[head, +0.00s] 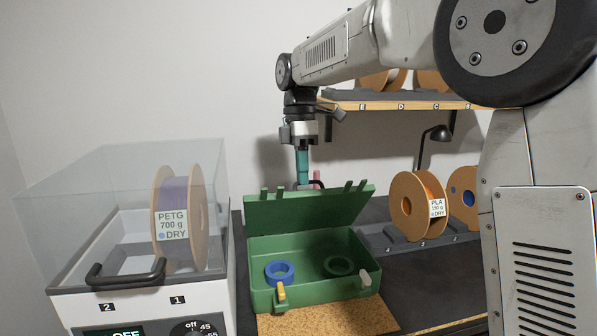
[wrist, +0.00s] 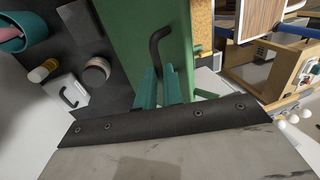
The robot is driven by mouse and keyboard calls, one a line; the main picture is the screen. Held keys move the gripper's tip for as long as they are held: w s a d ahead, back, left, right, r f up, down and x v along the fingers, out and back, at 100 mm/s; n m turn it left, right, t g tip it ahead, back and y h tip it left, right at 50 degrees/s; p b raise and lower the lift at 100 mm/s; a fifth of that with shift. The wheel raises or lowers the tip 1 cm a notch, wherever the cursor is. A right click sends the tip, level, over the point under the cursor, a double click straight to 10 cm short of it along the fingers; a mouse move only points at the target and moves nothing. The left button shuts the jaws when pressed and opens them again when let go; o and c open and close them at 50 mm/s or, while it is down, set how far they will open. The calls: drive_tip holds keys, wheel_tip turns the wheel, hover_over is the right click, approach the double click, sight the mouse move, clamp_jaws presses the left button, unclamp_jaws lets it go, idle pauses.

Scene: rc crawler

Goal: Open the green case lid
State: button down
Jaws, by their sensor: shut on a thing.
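The green case (head: 318,297) sits on the bench with its green lid (head: 310,210) raised and leaning back, its inside showing. A blue ring (head: 280,272) and a dark green ring (head: 338,266) lie inside. A yellow latch (head: 281,292) and a grey latch (head: 365,278) show on the front. My gripper (head: 303,175) is at the lid's far side, partly hidden by the lid. In the wrist view, the teal fingers of my gripper (wrist: 163,90) are shut on the black lid handle (wrist: 157,50), against the green lid (wrist: 125,35).
A clear-covered dryer (head: 130,210) with a PETG spool (head: 178,215) stands close on the left. PLA spools (head: 418,207) stand at the right on a rack. A shelf (head: 400,103) hangs behind my gripper. A cork mat (head: 330,318) lies in front of the case.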

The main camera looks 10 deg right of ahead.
idle(0.8)
drive_tip(key=c, duration=1.5)
unclamp_jaws()
drive_tip(key=shift+v, duration=3.9)
